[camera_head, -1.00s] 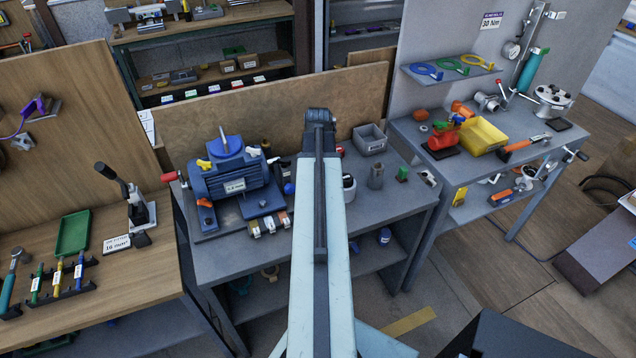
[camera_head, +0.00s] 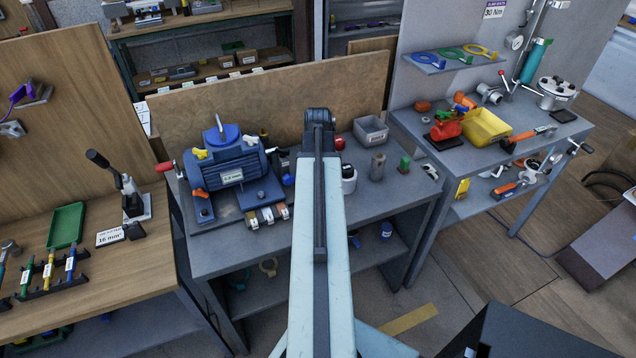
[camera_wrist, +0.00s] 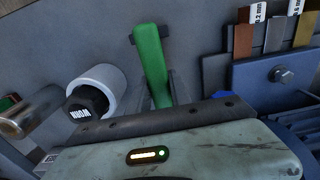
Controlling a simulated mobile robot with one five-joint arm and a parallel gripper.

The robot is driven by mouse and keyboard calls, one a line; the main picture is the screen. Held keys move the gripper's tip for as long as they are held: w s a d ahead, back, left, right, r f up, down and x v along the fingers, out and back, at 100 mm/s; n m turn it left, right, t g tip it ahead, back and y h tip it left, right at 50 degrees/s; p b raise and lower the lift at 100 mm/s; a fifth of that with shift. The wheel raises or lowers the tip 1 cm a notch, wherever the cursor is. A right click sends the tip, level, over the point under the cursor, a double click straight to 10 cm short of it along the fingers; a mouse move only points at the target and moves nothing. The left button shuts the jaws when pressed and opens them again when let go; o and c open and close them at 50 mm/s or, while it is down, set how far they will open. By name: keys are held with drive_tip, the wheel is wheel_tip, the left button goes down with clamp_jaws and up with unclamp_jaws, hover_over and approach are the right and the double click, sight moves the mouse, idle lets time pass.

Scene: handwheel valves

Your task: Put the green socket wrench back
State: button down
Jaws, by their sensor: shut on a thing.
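In the wrist view, a green handle-like tool with a dark crosspiece at its far end, which I take as the green socket wrench (camera_wrist: 150,55), stands up between my fingers. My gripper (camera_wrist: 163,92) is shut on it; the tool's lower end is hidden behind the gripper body. In the head view my arm covers the gripper and the held tool.
The middle bench (camera_head: 300,225) carries a blue motor (camera_head: 228,172), a grey bin (camera_head: 370,131) and small containers near my arm. In the wrist view, a white cup with a black cap (camera_wrist: 95,92) is left of the tool, and a blue block (camera_wrist: 262,78) is right.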

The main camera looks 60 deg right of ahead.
drive_tip(key=shift+f+b, duration=0.85)
drive_tip(key=shift+f, duration=0.05)
drive_tip(key=c, duration=0.6)
unclamp_jaws()
drive_tip(key=shift+r, duration=0.1)
drive_tip(key=shift+r+p, duration=2.95)
drive_tip(key=shift+p, duration=0.1)
wheel_tip(320, 180, up, 8)
drive_tip(key=p, duration=0.7)
drive_tip(key=shift+f+p, duration=0.1)
drive_tip(key=shift+p, duration=0.3)
